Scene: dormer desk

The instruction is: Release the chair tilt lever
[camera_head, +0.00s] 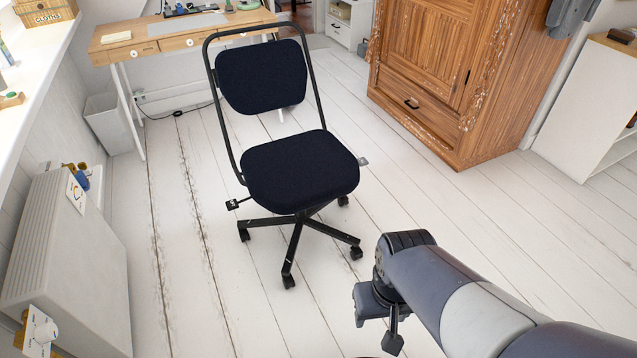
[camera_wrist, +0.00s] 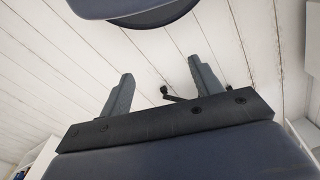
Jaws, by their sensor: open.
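The swivel chair (camera_head: 300,170) stands on the floor in the head view, with a dark blue seat and back and a black frame. A black-ended lever (camera_head: 233,204) sticks out low at the seat's left side. A smaller grey lever (camera_head: 363,161) sticks out at the right side. Which one is the tilt lever I cannot tell. My gripper (camera_head: 392,342) is right of the chair's base and apart from it, pointing down. In the wrist view my gripper (camera_wrist: 161,70) is open, its fingers wide apart. A small black part (camera_wrist: 166,93) shows between them; whether lever or caster is unclear.
The chair's five-star base (camera_head: 296,235) spreads over the white plank floor. A desk (camera_head: 180,35) stands behind, a wooden wardrobe (camera_head: 455,70) at the back right, and a radiator (camera_head: 65,265) at the left. Floor between the chair and the wardrobe is clear.

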